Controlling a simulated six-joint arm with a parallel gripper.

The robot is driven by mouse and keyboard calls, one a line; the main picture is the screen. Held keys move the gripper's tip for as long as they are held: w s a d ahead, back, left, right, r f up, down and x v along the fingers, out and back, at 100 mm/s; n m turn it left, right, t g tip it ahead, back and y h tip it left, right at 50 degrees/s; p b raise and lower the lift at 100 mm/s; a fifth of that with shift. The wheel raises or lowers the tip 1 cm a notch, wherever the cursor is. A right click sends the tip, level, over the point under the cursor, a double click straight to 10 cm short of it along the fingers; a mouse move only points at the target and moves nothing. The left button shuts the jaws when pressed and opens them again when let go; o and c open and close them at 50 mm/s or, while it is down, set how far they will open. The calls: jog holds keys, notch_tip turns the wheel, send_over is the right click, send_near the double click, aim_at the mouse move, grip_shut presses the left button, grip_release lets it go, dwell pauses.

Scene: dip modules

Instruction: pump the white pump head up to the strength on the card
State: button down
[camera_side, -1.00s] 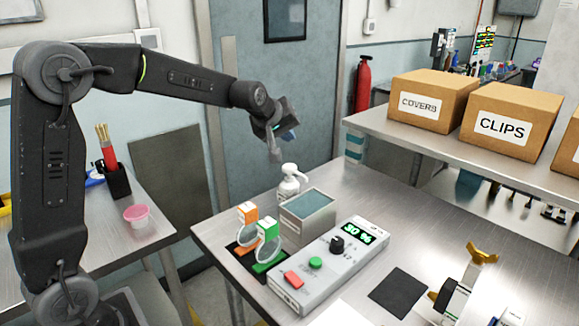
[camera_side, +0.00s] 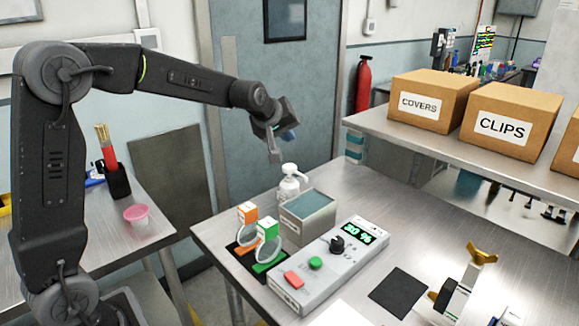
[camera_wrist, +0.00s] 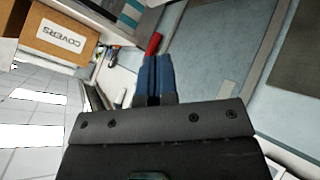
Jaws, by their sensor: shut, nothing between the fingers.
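The white pump head (camera_side: 290,169) sits on top of a white bottle (camera_side: 288,189) at the back of the metal bench, behind the grey bath. In the wrist view, the blue fingers (camera_wrist: 153,75) lie side by side, and the pump does not show. Whether the fingers touch the pump head cannot be told. No card with a strength is readable in these views.
A grey open-topped bath (camera_side: 308,217) stands beside the bottle. In front are a control box (camera_side: 330,265) reading 30 %, and orange (camera_side: 247,212) and green (camera_side: 267,230) tagged pieces on a dark mat. A dark pad (camera_side: 398,292) and a yellow-topped stand (camera_side: 482,253) are to the right.

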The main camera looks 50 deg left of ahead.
aim_at(287, 166)
notch_tip(287, 166, up, 4)
jog(key=shift+f, duration=0.1)
jog(key=shift+f, duration=4.4)
jog(key=shift+f, duration=0.4)
jog(key=shift+f, duration=1)
jog(key=shift+r, duration=1.4)
